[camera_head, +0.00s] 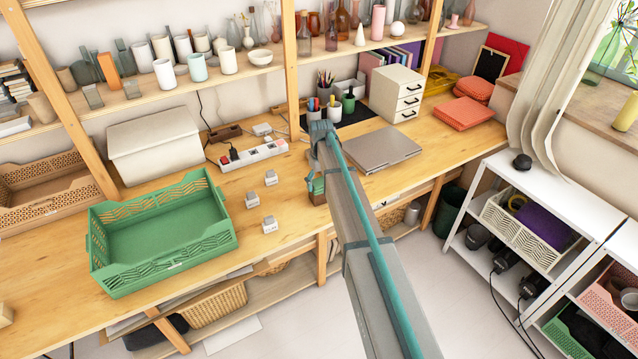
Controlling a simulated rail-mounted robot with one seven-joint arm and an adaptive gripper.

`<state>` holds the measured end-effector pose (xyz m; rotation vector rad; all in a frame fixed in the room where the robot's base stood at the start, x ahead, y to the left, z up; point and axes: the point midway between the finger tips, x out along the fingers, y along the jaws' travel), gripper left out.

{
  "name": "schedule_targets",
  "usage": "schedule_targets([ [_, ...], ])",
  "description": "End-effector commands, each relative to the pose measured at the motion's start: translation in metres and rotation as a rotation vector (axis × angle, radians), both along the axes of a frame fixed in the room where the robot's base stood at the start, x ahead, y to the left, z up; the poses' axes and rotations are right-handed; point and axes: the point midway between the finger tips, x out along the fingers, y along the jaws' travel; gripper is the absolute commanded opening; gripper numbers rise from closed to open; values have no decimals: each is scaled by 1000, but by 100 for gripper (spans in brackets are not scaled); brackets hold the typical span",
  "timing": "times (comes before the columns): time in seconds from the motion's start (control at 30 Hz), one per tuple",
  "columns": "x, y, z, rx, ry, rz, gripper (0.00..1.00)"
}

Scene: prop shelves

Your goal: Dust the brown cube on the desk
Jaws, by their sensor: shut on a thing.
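My arm reaches in from the lower right, and my gripper (314,178) points down at the desk (355,195), just left of the grey laptop. It is mostly hidden behind my arm. It is shut on a small greenish thing (316,185), too small and too covered to make out. A small brown block-like shape (317,198) shows right under it at desk level, partly behind my arm. This looks like the brown cube. I cannot tell whether the greenish thing touches it.
Several small white-grey cubes (270,225) stand left of my gripper. A green crate (165,262) is further left. A power strip (254,156) lies behind, and a grey laptop (372,150) lies to the right. A wooden shelf post (291,70) rises behind my arm.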

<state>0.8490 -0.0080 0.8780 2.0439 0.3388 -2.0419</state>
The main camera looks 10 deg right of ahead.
Motion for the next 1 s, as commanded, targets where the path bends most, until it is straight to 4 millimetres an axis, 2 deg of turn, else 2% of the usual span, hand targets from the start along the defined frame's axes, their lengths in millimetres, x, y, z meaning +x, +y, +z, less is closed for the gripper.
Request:
schedule_targets([
  [0.53,2,-7,0,0,0,1,54],
  [1.0,-2,5,-1,0,0,1,54],
])
